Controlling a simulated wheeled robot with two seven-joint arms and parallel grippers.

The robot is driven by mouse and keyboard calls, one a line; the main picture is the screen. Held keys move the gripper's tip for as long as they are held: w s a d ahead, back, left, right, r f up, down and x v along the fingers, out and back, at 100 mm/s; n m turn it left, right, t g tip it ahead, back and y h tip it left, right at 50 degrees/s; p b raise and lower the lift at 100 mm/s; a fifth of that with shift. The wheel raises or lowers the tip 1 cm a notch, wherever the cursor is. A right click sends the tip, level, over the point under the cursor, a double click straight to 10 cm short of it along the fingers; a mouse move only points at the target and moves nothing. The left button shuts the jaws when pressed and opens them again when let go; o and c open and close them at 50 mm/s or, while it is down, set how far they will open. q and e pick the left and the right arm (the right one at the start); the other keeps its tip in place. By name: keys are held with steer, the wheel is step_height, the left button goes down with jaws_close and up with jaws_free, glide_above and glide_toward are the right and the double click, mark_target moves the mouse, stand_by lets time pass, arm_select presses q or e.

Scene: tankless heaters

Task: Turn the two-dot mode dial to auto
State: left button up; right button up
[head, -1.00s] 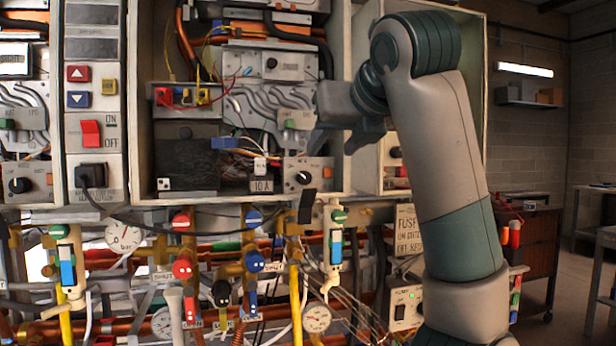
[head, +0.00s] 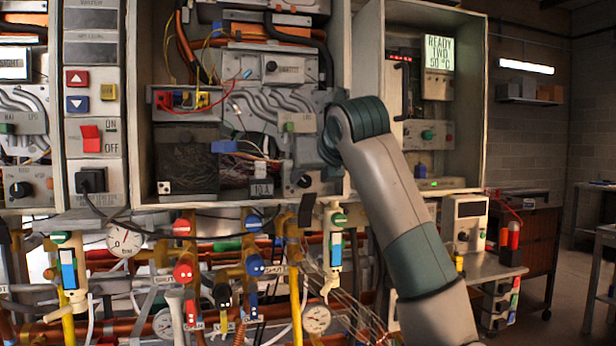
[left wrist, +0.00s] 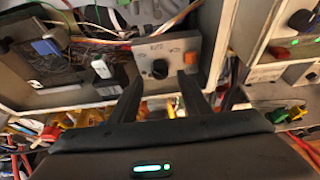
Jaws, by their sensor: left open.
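The mode dial (head: 304,181) is a black round knob on a small grey panel at the lower right of the middle heater cabinet. In the left wrist view the open left gripper (left wrist: 160,82) has one finger on each side of the dial (left wrist: 159,68). I cannot tell whether the fingers touch it. The dial's printed marks are too small to read. My right gripper is not in view.
An orange button (left wrist: 190,57) sits on the panel right of the dial. Pipes with a red valve knob (head: 183,270) and a blue one (head: 255,265) run below the cabinet. A cabinet with a lit display (head: 438,53) stands to the right.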

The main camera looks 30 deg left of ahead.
mark_target(306, 182)
arm_select(q)
steer(key=shift+x, duration=1.65)
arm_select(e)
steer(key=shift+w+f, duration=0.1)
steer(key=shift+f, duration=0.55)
arm_select(q)
steer(key=shift+c, duration=0.3)
steer(key=c, duration=1)
